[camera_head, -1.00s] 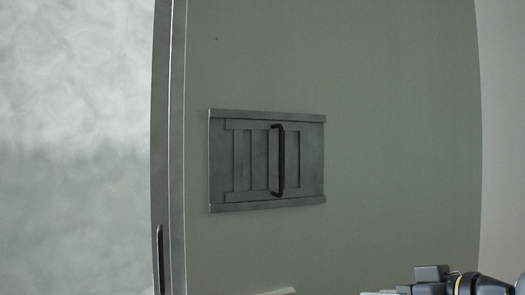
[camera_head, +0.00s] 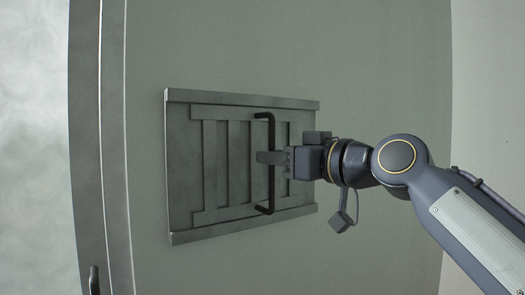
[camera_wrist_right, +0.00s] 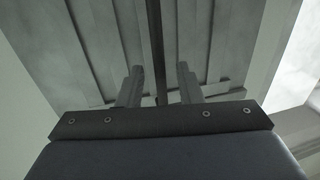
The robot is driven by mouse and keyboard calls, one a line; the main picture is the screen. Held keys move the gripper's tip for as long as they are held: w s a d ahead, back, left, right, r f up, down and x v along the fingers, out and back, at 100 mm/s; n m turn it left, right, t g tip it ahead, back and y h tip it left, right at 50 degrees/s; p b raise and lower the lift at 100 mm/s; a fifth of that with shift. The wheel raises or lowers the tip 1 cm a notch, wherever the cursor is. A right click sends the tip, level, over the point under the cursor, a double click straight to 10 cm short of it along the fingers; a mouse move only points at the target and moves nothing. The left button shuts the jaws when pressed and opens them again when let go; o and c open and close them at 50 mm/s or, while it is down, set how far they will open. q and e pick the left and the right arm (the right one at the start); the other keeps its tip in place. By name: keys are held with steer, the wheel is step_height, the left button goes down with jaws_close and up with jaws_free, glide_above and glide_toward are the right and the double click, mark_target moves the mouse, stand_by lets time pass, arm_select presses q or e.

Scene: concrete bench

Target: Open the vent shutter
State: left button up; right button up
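The vent shutter (camera_head: 240,140) is a grey slatted panel set between an upper and a lower rail on the wall. A dark upright bar handle (camera_head: 271,130) stands out from it. My right gripper (camera_head: 273,157) reaches in from the right at the middle of the handle. In the right wrist view, its two fingers (camera_wrist_right: 159,88) are spread apart, with the handle (camera_wrist_right: 155,40) between them and a gap visible on each side. The slats (camera_wrist_right: 110,50) also show there behind the fingers. My left gripper is out of view.
The shutter is mounted on a plain grey-green wall (camera_head: 370,70) with clear space around it. At the left is a vertical metal frame edge (camera_head: 98,150) with a small dark handle (camera_head: 94,280) low down, beside a pale cloudy panel (camera_head: 35,120).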

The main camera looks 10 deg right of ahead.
steer(key=shift+p+x, duration=0.35)
steer(key=shift+x, duration=1.45)
jaws_close()
